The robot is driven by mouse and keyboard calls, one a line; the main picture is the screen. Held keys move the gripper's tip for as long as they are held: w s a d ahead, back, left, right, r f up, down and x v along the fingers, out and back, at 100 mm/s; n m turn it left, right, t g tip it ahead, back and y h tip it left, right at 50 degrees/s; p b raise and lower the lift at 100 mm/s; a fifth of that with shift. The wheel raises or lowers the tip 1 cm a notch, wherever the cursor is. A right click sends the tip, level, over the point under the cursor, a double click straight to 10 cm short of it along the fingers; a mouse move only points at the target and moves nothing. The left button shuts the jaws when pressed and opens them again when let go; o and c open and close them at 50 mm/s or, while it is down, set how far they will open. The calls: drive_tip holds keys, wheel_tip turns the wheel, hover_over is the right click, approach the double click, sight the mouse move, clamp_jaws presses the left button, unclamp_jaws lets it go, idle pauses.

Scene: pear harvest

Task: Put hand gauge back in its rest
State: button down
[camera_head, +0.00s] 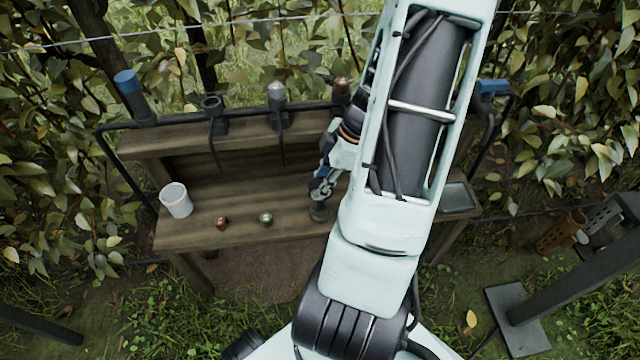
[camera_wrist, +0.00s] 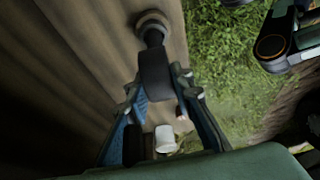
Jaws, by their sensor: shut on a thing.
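My gripper (camera_head: 322,188) is low over the front of the wooden bench, partly hidden behind my arm. In the wrist view, its two fingers (camera_wrist: 157,88) are closed on the sides of a dark block-like body, which I take to be the hand gauge (camera_wrist: 155,72). A dark neck leads from it to a round grey end (camera_wrist: 152,22) over the planks. In the head view, a small dark round piece (camera_head: 318,212) shows just under the fingers; I cannot tell whether it touches the bench. A dark cup-shaped holder (camera_head: 212,103), seemingly empty, is on the back rail; I cannot tell if it is the gauge's rest.
On the rail stand a blue-topped tool (camera_head: 130,88), a grey-topped one (camera_head: 277,92) and a copper-topped one (camera_head: 342,88). A white cup (camera_head: 176,200), a reddish piece (camera_head: 222,222) and a green piece (camera_head: 266,219) stand on the bench. A grey tray (camera_head: 457,198) is at right.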

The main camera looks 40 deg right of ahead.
drive_tip(key=shift+f+b, duration=0.6)
idle(0.6)
drive_tip(key=c, duration=1.6)
unclamp_jaws()
drive_tip(key=v, duration=1.2)
drive_tip(key=shift+r, duration=0.1)
